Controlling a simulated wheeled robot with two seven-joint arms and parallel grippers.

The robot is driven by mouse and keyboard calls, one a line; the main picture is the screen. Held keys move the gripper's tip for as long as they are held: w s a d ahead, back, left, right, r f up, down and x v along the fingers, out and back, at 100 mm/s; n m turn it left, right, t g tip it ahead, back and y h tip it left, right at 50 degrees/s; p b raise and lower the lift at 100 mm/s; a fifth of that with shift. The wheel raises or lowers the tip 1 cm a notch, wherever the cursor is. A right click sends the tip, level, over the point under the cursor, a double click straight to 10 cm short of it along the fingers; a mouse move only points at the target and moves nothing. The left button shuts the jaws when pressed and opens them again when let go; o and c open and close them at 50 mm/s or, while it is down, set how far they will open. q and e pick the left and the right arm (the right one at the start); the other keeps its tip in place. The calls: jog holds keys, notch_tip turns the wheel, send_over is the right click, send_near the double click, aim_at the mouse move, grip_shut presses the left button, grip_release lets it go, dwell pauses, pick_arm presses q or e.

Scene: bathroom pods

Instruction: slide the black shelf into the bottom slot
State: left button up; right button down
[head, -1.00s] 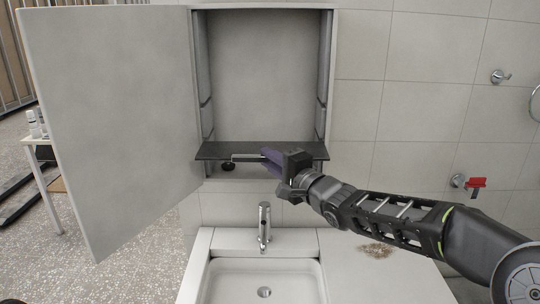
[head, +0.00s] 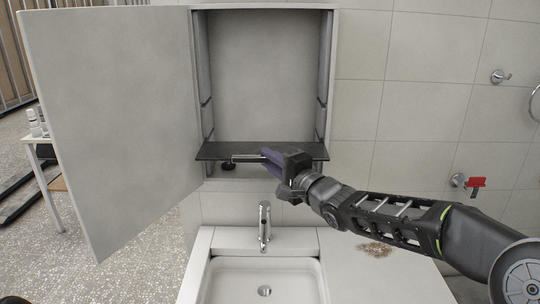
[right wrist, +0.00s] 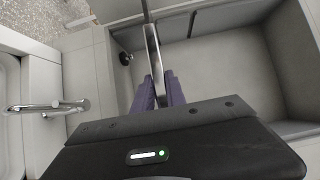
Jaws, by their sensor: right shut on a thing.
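The black shelf (head: 222,151) lies about level across the lower part of the open wall cabinet (head: 265,65), its front edge toward me. My right gripper (head: 267,156) is shut on the front edge of the shelf, right of its middle. In the right wrist view the purple fingers (right wrist: 158,92) close on both sides of the shelf, which shows edge-on (right wrist: 152,50). Side supports show on the cabinet's inner walls above the shelf. Whether the shelf's sides sit in the bottom slot is hidden. My left gripper is out of view.
The cabinet door (head: 115,110) stands wide open at the left. A small dark round object (head: 228,167) is on the cabinet floor under the shelf. A faucet (head: 264,225) and a sink (head: 235,280) are below. The cabinet above the shelf is empty.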

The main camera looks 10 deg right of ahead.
aim_at(288, 148)
jog(key=shift+r+p, duration=0.15)
jog(key=shift+p, duration=0.4)
dwell(0.6)
jog(key=shift+w+d+p, duration=0.2)
jog(key=shift+w+p, duration=0.4)
jog(key=shift+w, duration=0.2)
jog(key=shift+w+d+p, duration=0.2)
jog(key=shift+w+p, duration=0.45)
jog(key=shift+w, duration=0.1)
jog(key=shift+w+d+p, duration=0.2)
jog(key=shift+w+p, duration=0.4)
jog(key=shift+w, duration=0.2)
jog(key=w+d, duration=0.1)
jog(key=w, duration=0.5)
jog(key=shift+w+d, duration=0.35)
jog(key=shift+w, duration=0.05)
dwell(2.2)
jog(key=c, duration=1.3)
grip_release()
jog(key=shift+f, duration=0.3)
jog(key=shift+s+d, duration=0.15)
jog(key=b+v, duration=0.1)
jog(key=v, duration=0.2)
jog(key=b+v, duration=0.1)
jog(key=v, duration=0.3)
jog(key=shift+s+r, duration=0.2)
jog(key=shift+r, duration=0.05)
